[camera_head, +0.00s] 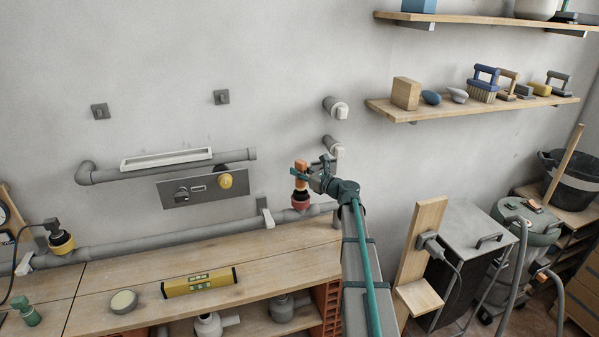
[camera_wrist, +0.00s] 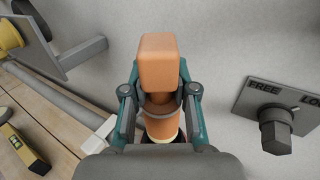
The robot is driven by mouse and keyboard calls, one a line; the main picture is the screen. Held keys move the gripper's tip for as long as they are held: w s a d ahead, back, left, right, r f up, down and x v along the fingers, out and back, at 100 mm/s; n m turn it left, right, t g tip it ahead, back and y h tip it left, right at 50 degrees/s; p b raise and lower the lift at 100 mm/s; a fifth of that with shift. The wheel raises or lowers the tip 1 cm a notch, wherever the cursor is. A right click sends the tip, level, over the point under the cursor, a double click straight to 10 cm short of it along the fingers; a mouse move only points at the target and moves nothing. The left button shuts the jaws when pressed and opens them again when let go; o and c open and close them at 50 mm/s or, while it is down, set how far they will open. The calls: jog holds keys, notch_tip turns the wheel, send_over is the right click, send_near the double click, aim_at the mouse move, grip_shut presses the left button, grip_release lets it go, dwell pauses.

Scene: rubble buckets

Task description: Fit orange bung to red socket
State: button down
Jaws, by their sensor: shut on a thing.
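The orange bung (camera_head: 301,166) is upright in the grip of my gripper (camera_head: 303,175), at the pipe on the wall. The red socket (camera_head: 300,203) is directly below it, with a dark band between the two. In the wrist view the blocky orange top of the bung (camera_wrist: 158,62) rises between the teal fingers of my gripper (camera_wrist: 160,97), which are shut around its narrower part. Its lower body shows below the fingers, with a pale ring near the bottom. The socket's mouth is hidden, so I cannot tell how deep the bung sits.
A wall panel with a knob (camera_wrist: 274,130) is near the gripper at right in the wrist view. A yellow socket with a dark plug (camera_head: 61,240) is on the pipe at far left. A yellow level (camera_head: 199,282) and a round tin (camera_head: 123,302) lie on the wooden bench (camera_head: 270,255).

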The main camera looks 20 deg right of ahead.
aim_at(300, 187)
jog(key=shift+f, duration=0.15)
jog(key=shift+f+b, duration=0.75)
jog(key=shift+f, duration=0.45)
jog(key=shift+f, duration=0.4)
dwell(0.5)
jog(key=shift+f+b, duration=0.9)
jog(key=shift+f, duration=0.4)
jog(key=shift+f, duration=0.15)
jog(key=shift+f+b, duration=0.3)
